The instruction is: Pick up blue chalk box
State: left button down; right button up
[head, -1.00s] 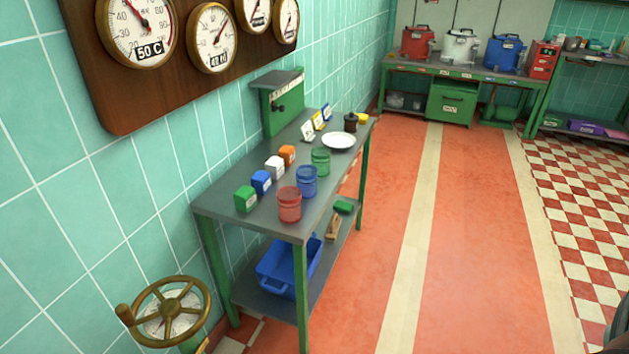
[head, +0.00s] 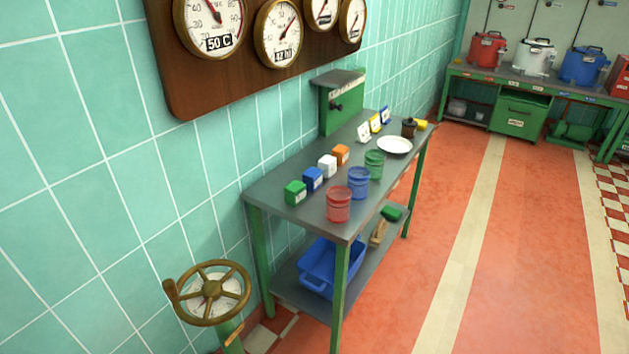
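The blue chalk box (head: 313,179) is a small blue cube with a pale label. It stands on the grey tabletop of a green-legged table (head: 272,191), near the wall side. A green box (head: 295,193) is on its near side and a white box (head: 327,166) on its far side, with an orange box (head: 341,154) beyond. Neither of my grippers shows in the head view.
Red (head: 338,205), blue (head: 358,183) and green (head: 374,164) jars stand along the table's right side. A white plate (head: 394,145) lies farther back. A valve wheel (head: 207,292) stands at the near left. The red floor (head: 470,230) to the right is clear.

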aim_at(313, 177)
jog(key=i+l, duration=0.2)
jog(key=l, duration=0.15)
jog(key=i+l+u, duration=0.1)
jog(key=i+l, duration=0.3)
jog(key=l, duration=0.25)
jog(key=i+l, duration=0.2)
jog(key=l, duration=0.15)
jog(key=u, duration=0.05)
